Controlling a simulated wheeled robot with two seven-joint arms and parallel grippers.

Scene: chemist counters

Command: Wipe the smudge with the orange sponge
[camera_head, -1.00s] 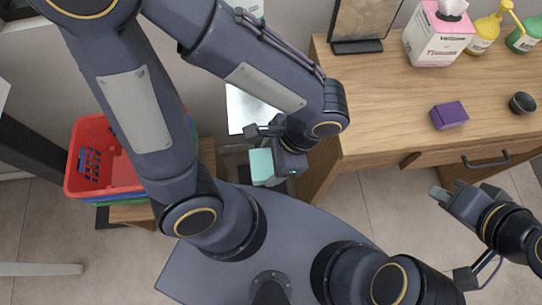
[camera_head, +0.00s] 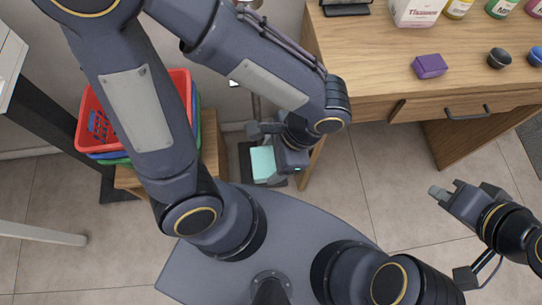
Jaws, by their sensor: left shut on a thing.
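No orange sponge and no smudge can be made out in the head view. My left gripper (camera_head: 270,150) is shut on a pale mint-green block (camera_head: 262,164), held low beside my base, left of the wooden counter. The gripper and forearm hide part of the block. My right gripper (camera_head: 452,190) is over the floor at the right, in front of the counter and apart from it. It holds nothing that I can see, and its finger gap is unclear.
A purple block (camera_head: 430,66) lies on the wooden counter (camera_head: 370,72), with a dark round piece (camera_head: 499,58), a tissue box (camera_head: 416,10) and bottles behind. A red basket (camera_head: 92,128) sits on stacked baskets on a wooden stool at left. Floor before the counter is clear.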

